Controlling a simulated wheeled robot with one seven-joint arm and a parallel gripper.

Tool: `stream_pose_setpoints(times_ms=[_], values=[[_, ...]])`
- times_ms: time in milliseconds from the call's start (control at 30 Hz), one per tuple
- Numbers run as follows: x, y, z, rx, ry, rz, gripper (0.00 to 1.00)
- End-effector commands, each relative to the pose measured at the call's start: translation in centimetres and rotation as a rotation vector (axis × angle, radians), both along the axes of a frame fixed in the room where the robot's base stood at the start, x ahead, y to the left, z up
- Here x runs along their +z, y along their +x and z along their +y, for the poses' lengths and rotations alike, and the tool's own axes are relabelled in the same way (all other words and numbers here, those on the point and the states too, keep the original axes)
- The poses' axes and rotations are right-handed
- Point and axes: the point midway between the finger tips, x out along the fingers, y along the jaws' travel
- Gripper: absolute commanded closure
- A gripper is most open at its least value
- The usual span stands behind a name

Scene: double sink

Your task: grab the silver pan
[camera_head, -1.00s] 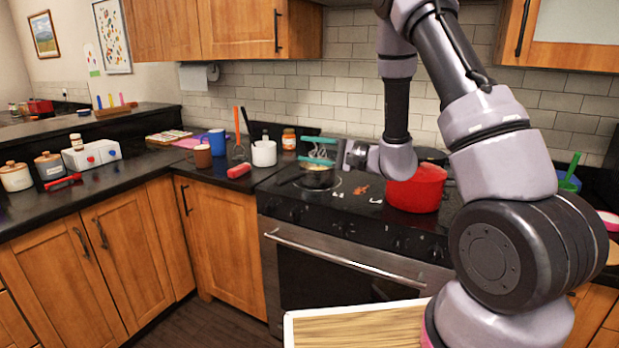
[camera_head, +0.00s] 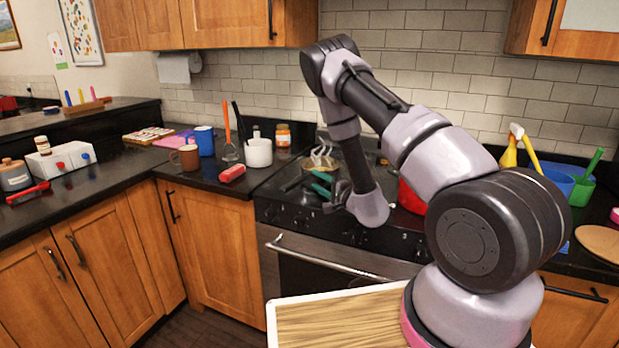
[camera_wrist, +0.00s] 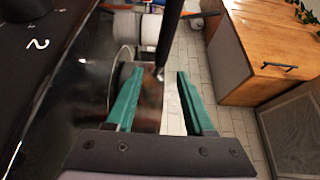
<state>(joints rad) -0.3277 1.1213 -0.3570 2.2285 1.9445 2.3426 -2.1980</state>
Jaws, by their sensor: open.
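What looks like the silver pan (camera_head: 292,182) is on the left part of the stove top, with its dark handle pointing left. Its body is mostly hidden behind my gripper (camera_head: 319,185). The gripper is open, its teal fingers at the pan and pointing left. In the wrist view, my gripper (camera_wrist: 155,88) has a finger on each side of a shiny, brownish surface, probably the pan (camera_wrist: 148,98). A dark rod, apparently the handle, runs away from between the fingertips. I cannot tell whether the fingers touch the pan.
A red pot (camera_head: 410,197) stands right of my gripper, partly hidden by my arm. A green cup (camera_head: 580,190) stands at right.

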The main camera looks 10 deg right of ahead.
Motion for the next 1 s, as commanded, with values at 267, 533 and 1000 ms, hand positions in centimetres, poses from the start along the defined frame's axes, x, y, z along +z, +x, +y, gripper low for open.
stream_pose_setpoints(times_ms=[267,533,1000], values=[[0.1,3.2,1.7,0.001,0.001,0.000,0.47],[-0.1,6.3,2.7,0.002,0.002,-0.001,0.47],[-0.2,8.2,3.7,0.001,0.003,0.001,0.58]])
